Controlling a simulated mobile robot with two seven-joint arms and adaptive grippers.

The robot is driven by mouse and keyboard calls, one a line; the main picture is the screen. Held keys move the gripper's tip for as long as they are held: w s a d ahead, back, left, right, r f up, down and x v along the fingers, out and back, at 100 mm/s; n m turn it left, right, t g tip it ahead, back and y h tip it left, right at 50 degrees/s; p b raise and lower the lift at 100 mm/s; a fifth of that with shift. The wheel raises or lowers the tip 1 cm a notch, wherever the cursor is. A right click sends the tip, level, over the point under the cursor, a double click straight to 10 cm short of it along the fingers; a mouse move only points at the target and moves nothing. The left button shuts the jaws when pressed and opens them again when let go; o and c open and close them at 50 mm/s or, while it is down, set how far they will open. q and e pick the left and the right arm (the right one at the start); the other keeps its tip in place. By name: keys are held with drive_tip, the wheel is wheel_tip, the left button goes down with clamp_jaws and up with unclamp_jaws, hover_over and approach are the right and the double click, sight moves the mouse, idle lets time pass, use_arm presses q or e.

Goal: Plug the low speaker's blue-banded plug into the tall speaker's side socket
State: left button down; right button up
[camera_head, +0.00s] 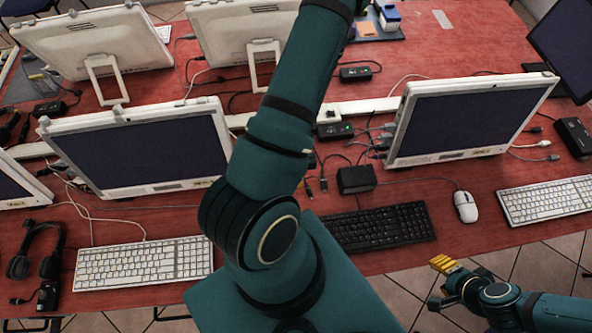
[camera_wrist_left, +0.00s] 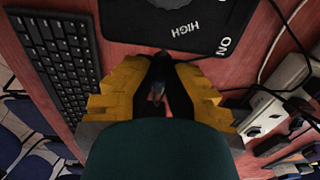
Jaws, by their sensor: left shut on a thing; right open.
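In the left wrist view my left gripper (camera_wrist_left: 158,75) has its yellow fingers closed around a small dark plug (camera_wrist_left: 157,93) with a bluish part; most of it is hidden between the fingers. Just beyond the fingertips is a black unit (camera_wrist_left: 185,22) marked HIGH and ON. A low black box (camera_head: 356,179) stands behind the black keyboard in the head view; I cannot tell if it is a speaker. I cannot make out the tall speaker or its side socket. My left gripper does not show in the head view. My right gripper (camera_head: 442,270) is open and empty at the table's front edge.
The black keyboard (camera_head: 380,227) also lies left of the gripper in the left wrist view (camera_wrist_left: 58,62). Cables and a white power strip (camera_wrist_left: 262,118) lie to its right. Monitors (camera_head: 150,150) and a mouse (camera_head: 465,207) stand on the red table (camera_head: 290,197).

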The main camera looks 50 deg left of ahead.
use_arm(q)
drive_tip(key=shift+s+a+p, duration=0.3)
drive_tip(key=shift+s, duration=0.3)
drive_tip(key=shift+s+a+p, duration=0.3)
drive_tip(key=shift+s, duration=0.3)
idle(0.6)
drive_tip(key=c, duration=1)
unclamp_jaws()
